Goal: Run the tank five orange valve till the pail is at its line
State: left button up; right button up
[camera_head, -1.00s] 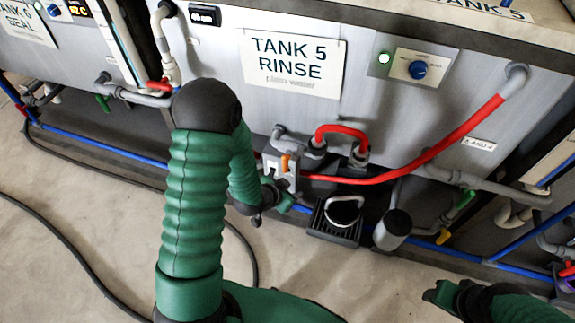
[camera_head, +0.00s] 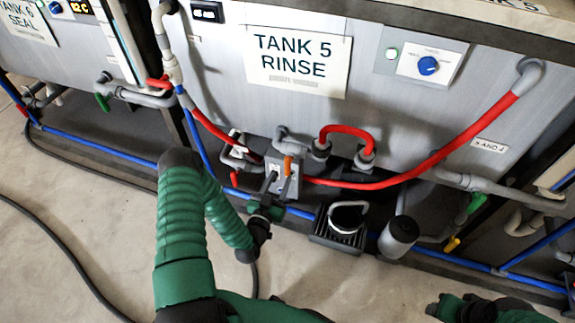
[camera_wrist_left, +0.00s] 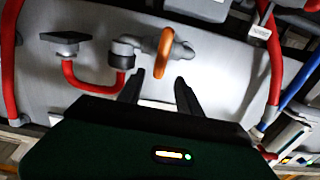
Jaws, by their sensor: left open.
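The orange valve (camera_head: 288,165) is a small orange handle on a grey fitting below the "TANK 5 RINSE" sign. It shows in the left wrist view (camera_wrist_left: 163,53) as an upright orange lever, just beyond my fingertips. My left gripper (camera_head: 278,184) is open, its two dark fingers pointing up at the fitting. In the left wrist view the fingers (camera_wrist_left: 158,90) are apart with nothing between them. The pail (camera_head: 347,218), with a pale rim, stands on a black grate right of the gripper; its line and level cannot be made out. My right gripper (camera_head: 434,309) is at the lower right, its jaws unclear.
A red hose (camera_head: 430,160) runs from the fitting to the upper right. A dark grey cylinder (camera_head: 398,236) stands right of the pail. A blue pipe (camera_head: 110,150) runs low along the tanks. The floor in front is mostly clear, with a black cable at left.

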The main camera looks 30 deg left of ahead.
aim_at(286, 165)
pick_arm(q)
jog(key=b+x, duration=0.2)
jog(key=x, duration=0.5)
jog(key=shift+w+a+f, duration=0.1)
jog(key=shift+w+f, duration=0.05)
jog(key=shift+w, duration=0.15)
jog(key=shift+w+a, duration=0.1)
jog(key=shift+w, duration=0.4)
grip_shut()
